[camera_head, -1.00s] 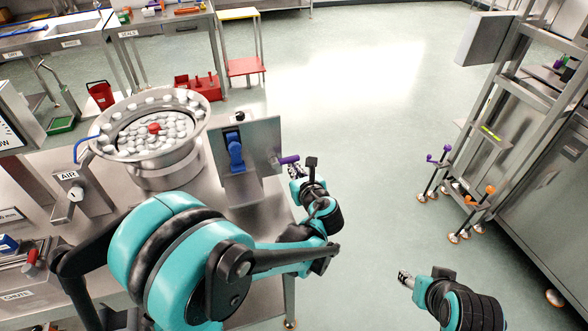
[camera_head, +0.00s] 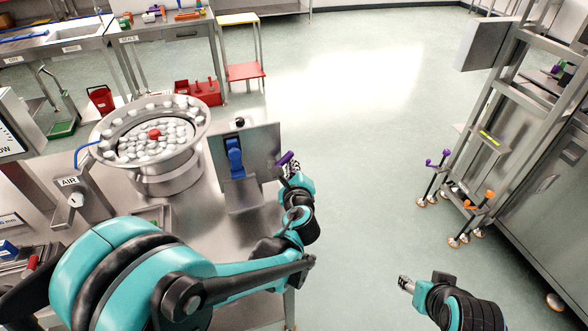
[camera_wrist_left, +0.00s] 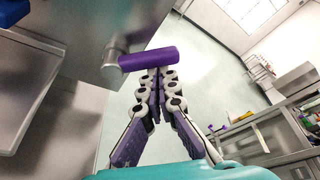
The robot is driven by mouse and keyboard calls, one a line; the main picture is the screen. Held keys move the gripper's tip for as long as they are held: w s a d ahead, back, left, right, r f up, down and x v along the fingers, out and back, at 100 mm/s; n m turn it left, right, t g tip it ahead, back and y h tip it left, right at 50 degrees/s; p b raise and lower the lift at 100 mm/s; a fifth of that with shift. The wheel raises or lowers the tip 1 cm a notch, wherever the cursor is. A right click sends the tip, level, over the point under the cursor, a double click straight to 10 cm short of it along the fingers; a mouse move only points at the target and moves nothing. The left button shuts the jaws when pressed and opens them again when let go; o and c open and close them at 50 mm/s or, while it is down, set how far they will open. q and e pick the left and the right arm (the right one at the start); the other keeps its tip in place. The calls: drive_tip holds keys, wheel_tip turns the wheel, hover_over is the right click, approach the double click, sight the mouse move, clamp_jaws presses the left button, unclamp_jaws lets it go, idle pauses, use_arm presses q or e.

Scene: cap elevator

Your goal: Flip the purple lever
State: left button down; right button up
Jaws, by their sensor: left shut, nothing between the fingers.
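The purple lever (camera_head: 285,158) sticks out from the right edge of the upright metal panel (camera_head: 262,148), tilted up to the right. In the left wrist view, the purple lever (camera_wrist_left: 148,59) is a short rounded bar on a metal stub. My left gripper (camera_head: 291,170) is shut and empty, just below the lever.
A bowl of white caps with one red (camera_head: 155,135) stands left on the metal table. A metal frame with purple (camera_head: 438,157) and orange (camera_head: 479,200) knobs stands at right. Floor between is clear.

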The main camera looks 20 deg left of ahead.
sight(282, 161)
use_arm(q)
drive_tip(key=n, duration=0.1)
drive_tip(key=a+r+n+t, duration=0.1)
drive_tip(key=n, duration=0.1)
drive_tip(key=s+r+n+t+b, duration=0.1)
drive_tip(key=n, duration=0.1)
drive_tip(key=shift+a+h, duration=0.35)
drive_tip(key=shift+h, duration=0.05)
drive_tip(key=shift+s+a+n, duration=0.1)
drive_tip(key=shift+s+n, duration=0.05)
drive_tip(key=shift+n, duration=0.15)
drive_tip(key=shift+s+a+r, duration=0.25)
drive_tip(key=shift+a+r, duration=0.05)
drive_tip(key=shift+a, duration=0.15)
drive_tip(key=shift+w, duration=0.1)
